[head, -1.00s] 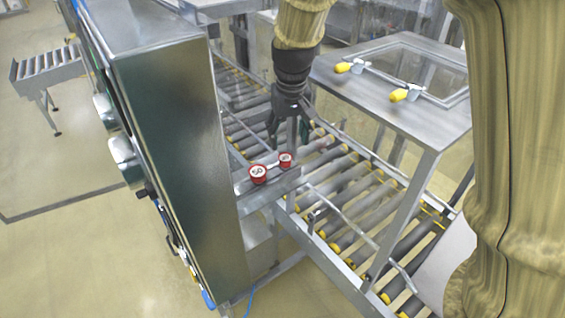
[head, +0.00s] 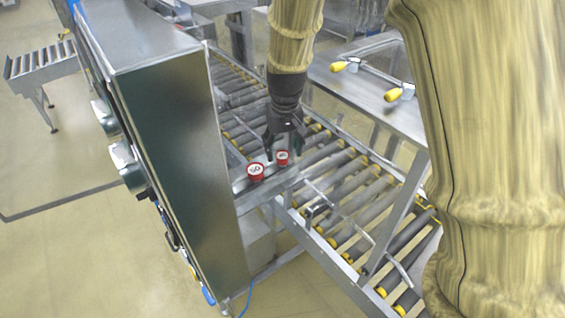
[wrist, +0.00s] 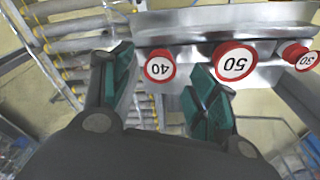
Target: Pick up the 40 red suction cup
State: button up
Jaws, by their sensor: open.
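The 40 red suction cup (wrist: 160,66) has a white round label with "40" and sits on the metal bracket shelf. It also shows in the head view (head: 282,158), where its label is too small to read. My gripper (head: 284,149) is open, pointing down just above and around this cup. In the wrist view my gripper's (wrist: 161,62) two green-padded fingers stand on either side of the cup, with the right finger between it and the 50 red cup (wrist: 235,63). Whether the fingers touch the cup cannot be told.
A 30 red cup (wrist: 300,55) sits beyond the 50 cup on the metal shelf (wrist: 200,22). A tall steel cabinet (head: 180,150) stands left of the shelf. A roller conveyor (head: 345,195) runs behind and right. A steel table with yellow-handled clamps (head: 370,95) is at the right.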

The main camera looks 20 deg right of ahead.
aim_at(283, 154)
jog(key=shift+w+f+p, duration=0.15)
jog(key=shift+f+p, duration=0.15)
jog(key=shift+f, duration=0.65)
jog(key=shift+w+f+p, duration=0.1)
jog(key=shift+f+p, duration=0.15)
jog(key=shift+f, duration=0.65)
jog(key=c, duration=1.1)
